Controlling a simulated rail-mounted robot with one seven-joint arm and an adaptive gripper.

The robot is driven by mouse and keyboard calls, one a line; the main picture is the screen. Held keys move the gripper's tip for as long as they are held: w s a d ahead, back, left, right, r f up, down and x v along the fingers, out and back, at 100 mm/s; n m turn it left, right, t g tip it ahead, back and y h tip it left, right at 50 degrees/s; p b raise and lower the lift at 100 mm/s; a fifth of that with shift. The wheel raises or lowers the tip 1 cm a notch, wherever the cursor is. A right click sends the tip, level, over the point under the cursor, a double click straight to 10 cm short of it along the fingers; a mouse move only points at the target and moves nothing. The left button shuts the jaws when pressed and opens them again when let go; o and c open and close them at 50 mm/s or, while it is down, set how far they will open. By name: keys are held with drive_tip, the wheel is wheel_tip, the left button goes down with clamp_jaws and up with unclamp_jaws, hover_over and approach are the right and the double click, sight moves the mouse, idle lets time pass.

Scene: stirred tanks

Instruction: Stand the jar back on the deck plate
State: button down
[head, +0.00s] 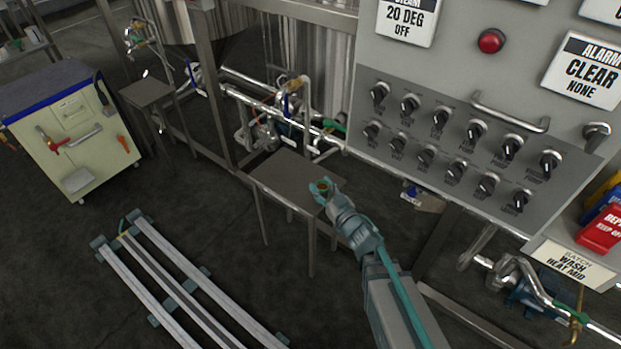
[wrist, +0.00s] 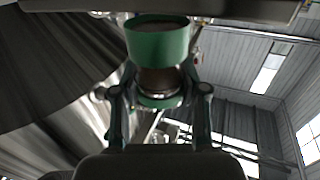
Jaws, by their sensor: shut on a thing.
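My gripper (head: 321,190) is shut on the jar (head: 323,185), over the right end of a small grey stand top, which I take for the deck plate (head: 283,175). In the head view the jar is tiny and partly hidden by the fingers. In the wrist view the jar (wrist: 158,42) has a wide green band at one end, a brownish middle and a green part at the other end. The two fingers (wrist: 160,92) flank its middle. I cannot tell whether the jar touches the plate.
Pipes and valves (head: 285,110) run behind the stand. A grey control panel (head: 455,150) with several knobs stands to the right. A similar small stand (head: 147,92) and a cream cabinet (head: 75,130) are at the left. Rails (head: 170,280) lie on the floor in front.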

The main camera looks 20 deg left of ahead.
drive_tip(key=shift+x, duration=1.55)
drive_tip(key=x, duration=0.2)
drive_tip(key=f+b+x, duration=0.1)
drive_tip(key=x, duration=0.1)
drive_tip(key=shift+r, duration=0.15)
drive_tip(key=c, duration=0.6)
unclamp_jaws()
